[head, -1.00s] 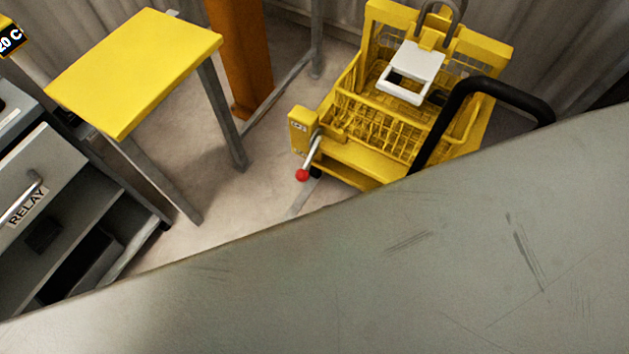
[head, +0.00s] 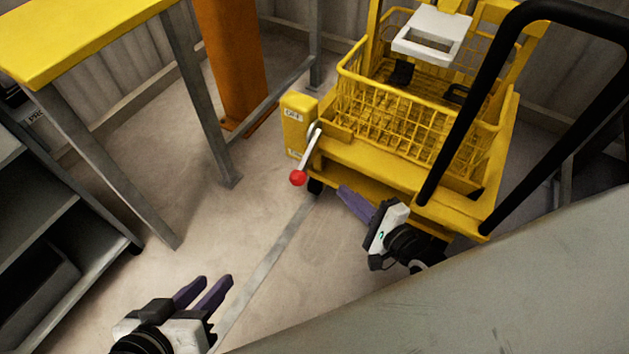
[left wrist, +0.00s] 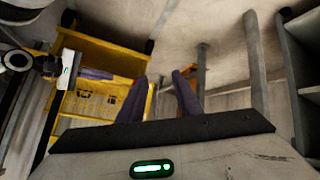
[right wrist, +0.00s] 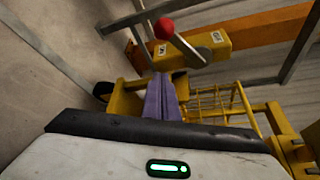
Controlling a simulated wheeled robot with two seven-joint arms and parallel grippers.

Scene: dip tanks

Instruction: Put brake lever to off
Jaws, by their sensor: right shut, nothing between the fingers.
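The brake lever (head: 310,150) is a silver rod with a red ball knob (head: 298,178). It sits on the yellow box (head: 298,112) at the cart's left corner and slants down, knob lowest in the head view. The lever also shows in the right wrist view (right wrist: 188,48). Two small labels on the box are too small to read surely. My right gripper (head: 344,191) is shut and empty, right of and slightly below the knob, apart from it. My left gripper (head: 214,280) is open and empty over the floor, lower left of the cart.
The yellow cart carries a wire basket (head: 400,125) and a black push handle (head: 475,90). A yellow-topped table (head: 75,30) and grey shelving (head: 60,235) stand at left. An orange post (head: 232,65) is behind. A grey surface (head: 520,290) fills the lower right. Floor between is clear.

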